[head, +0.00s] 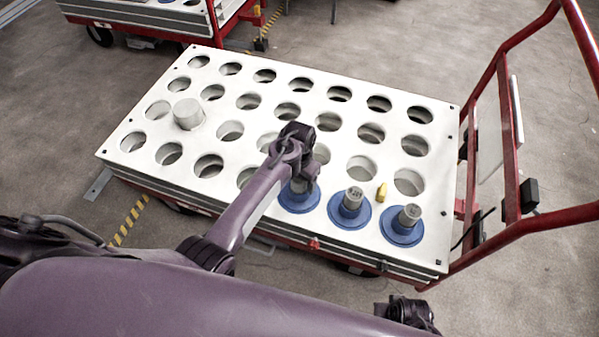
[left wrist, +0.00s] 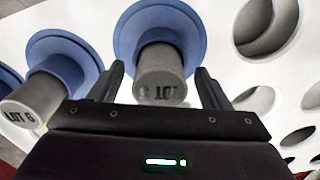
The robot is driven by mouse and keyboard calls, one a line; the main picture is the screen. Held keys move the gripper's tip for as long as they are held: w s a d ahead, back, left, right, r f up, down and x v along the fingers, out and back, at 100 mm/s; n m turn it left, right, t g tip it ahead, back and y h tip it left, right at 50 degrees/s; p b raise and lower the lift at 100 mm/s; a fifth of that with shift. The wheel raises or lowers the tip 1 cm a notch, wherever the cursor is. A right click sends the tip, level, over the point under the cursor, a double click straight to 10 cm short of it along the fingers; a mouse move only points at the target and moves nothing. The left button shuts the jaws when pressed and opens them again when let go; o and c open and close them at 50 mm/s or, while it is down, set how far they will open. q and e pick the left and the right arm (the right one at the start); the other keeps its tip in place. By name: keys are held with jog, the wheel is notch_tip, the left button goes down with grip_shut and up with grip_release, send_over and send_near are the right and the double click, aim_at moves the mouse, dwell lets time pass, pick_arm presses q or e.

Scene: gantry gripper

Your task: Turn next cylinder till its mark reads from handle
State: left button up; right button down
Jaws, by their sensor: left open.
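Three grey cylinders on blue flanged bases stand along the panel's front right edge: a left one (head: 300,188), a middle one (head: 353,197) and a right one (head: 409,216). My left gripper (head: 305,172) is over the left cylinder and partly hides it. In the left wrist view its open fingers (left wrist: 160,88) stand either side of that cylinder (left wrist: 160,65); contact cannot be told. Its end mark looks upside down there. A neighbouring cylinder (left wrist: 40,95) reads "LOT 6" upright. The red handle (head: 507,130) is at the cart's right end.
The white panel (head: 300,75) has rows of open round holes. A small yellow piece (head: 381,192) sits by the middle cylinder. Another red cart (head: 225,15) stands behind.

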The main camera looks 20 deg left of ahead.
pick_arm(q)
jog(key=shift+f, duration=0.4)
pick_arm(e)
jog(key=shift+w+a+r, duration=0.1)
jog(key=shift+r, duration=0.25)
pick_arm(q)
jog(key=shift+c, duration=0.3)
jog(key=c, duration=1.3)
jog(key=shift+r, duration=0.1)
pick_arm(e)
jog(key=shift+r, duration=0.2)
pick_arm(q)
jog(key=shift+r+p, duration=0.1)
jog(key=shift+p, duration=0.4)
pick_arm(e)
jog(key=shift+r, duration=0.3)
